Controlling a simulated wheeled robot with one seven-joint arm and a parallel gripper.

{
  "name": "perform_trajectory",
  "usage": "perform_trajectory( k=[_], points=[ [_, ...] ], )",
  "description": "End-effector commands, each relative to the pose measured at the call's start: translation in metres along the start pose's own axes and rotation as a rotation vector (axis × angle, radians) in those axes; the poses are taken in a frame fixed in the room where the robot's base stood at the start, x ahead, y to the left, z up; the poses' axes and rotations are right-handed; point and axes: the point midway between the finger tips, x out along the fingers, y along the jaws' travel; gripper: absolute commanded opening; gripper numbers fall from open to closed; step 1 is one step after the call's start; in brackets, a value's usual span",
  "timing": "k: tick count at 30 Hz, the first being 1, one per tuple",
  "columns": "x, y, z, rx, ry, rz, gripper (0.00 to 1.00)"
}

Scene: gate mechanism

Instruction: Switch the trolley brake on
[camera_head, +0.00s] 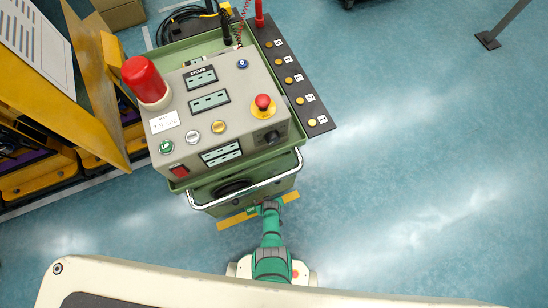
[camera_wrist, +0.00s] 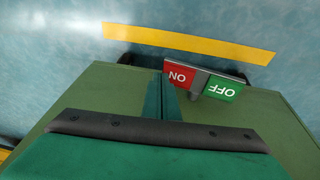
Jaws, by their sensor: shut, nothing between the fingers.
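The green trolley (camera_head: 257,188) stands on the blue floor with a control unit on top; its green surface also fills much of the wrist view (camera_wrist: 90,85). The trolley brake in the wrist view is a small bar with a red ON plate (camera_wrist: 179,77) and a green OFF plate (camera_wrist: 224,89), both upside down there. My gripper (camera_head: 266,207) is low at the trolley's near side. In the wrist view my green fingers (camera_wrist: 163,97) are shut and empty, with their tips close to the ON plate. I cannot tell whether they touch it.
A yellow floor strip (camera_wrist: 190,43) lies just beyond the brake. A metal handle (camera_head: 228,202) runs around the trolley's near end, beside my arm. Yellow equipment (camera_head: 45,172) stands at left. The floor at right is clear, except for a dark post (camera_head: 488,40).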

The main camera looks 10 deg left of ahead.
Motion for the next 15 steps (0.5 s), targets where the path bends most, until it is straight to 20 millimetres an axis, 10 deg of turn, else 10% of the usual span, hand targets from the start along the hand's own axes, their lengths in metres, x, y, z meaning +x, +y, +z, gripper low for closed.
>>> perform_trajectory(
  k=[15],
  points=[
    [-0.042,0.011,-0.01,-0.004,0.003,-0.001,0.0]
  ],
)
